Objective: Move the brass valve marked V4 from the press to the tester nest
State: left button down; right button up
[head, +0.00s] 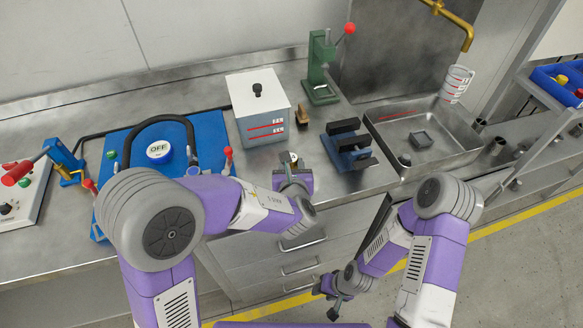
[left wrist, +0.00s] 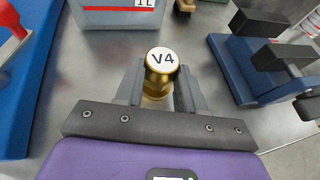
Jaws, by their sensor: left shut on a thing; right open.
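The brass valve (left wrist: 160,75) has a round white cap marked V4 and stands upright between my left gripper's fingers in the left wrist view. In the head view the valve's pale top (head: 293,157) shows small at the gripper tip. My left gripper (head: 293,170) is shut on it over the steel bench, in front of the grey box; I cannot tell if the valve's base touches the bench. A green press (head: 320,68) with a red-knobbed lever stands at the back. My right gripper (head: 338,308) is open and empty, low in front of the bench. I cannot pick out the tester nest for certain.
A grey box (head: 258,103) with a black knob stands behind my left gripper. A blue clamp-like fixture (head: 349,148) is to its right. A sink (head: 450,143) is at right, under a brass tap (head: 460,25).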

pick_arm(q)
jog(key=shift+f, duration=0.1)
jog(key=c, duration=0.7)
grip_release()
jog(key=shift+r, duration=0.2)
jog(key=p+v, duration=0.2)
jog(key=v, duration=0.9)
jog(key=shift+s+r+p, duration=0.1)
jog(key=shift+s+p, duration=0.2)
jog(key=shift+s, duration=0.2)
